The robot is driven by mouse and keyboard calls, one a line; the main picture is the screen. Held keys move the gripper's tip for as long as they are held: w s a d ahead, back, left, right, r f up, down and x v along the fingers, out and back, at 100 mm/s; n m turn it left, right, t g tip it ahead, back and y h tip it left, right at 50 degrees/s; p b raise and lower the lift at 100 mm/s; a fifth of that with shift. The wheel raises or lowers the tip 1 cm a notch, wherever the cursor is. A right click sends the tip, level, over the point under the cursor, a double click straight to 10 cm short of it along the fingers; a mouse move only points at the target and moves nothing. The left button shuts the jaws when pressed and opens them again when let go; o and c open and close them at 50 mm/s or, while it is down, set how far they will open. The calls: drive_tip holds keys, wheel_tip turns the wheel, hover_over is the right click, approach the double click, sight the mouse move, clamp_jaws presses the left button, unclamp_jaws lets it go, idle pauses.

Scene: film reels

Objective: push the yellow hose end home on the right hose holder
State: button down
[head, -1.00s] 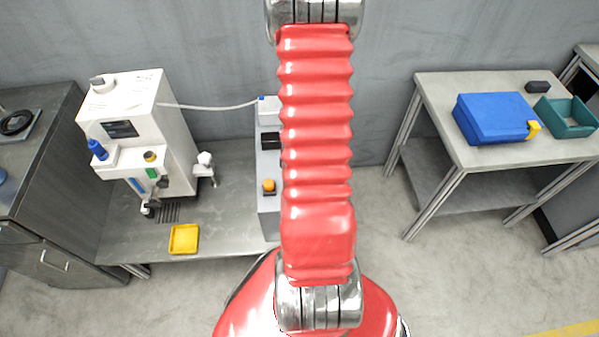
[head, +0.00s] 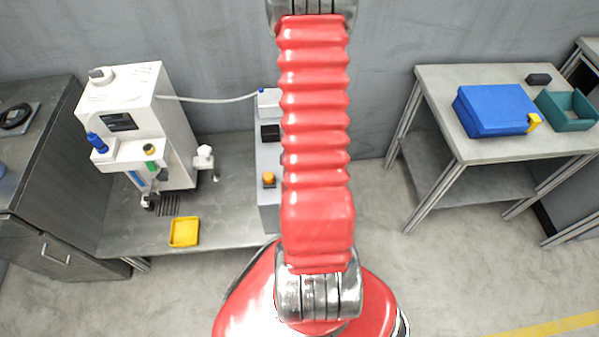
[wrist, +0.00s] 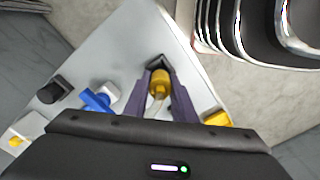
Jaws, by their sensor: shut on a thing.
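The yellow hose end (wrist: 158,84) is between the two purple fingers of my gripper (wrist: 158,78), which is shut on it above a pale grey surface. A black part shows at the fingertips. I cannot tell whether the hose end touches or sits on the right hose holder, as the fingers and wrist hide its surroundings. A blue piece (wrist: 96,100) beside a white block lies left of the fingers. In the head view my red arm hides my gripper and the hose end.
A grey unit (head: 268,205) with an orange knob (head: 268,179) and black block (head: 270,132) stands partly behind my arm. A white machine (head: 175,125) and yellow tray (head: 184,232) are left. A right-hand table holds a blue case (head: 490,111) and teal bin (head: 567,112).

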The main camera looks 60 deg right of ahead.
drive_tip(key=shift+f, duration=1.4)
drive_tip(key=c, duration=1.4)
unclamp_jaws()
drive_tip(key=shift+r, duration=6.85)
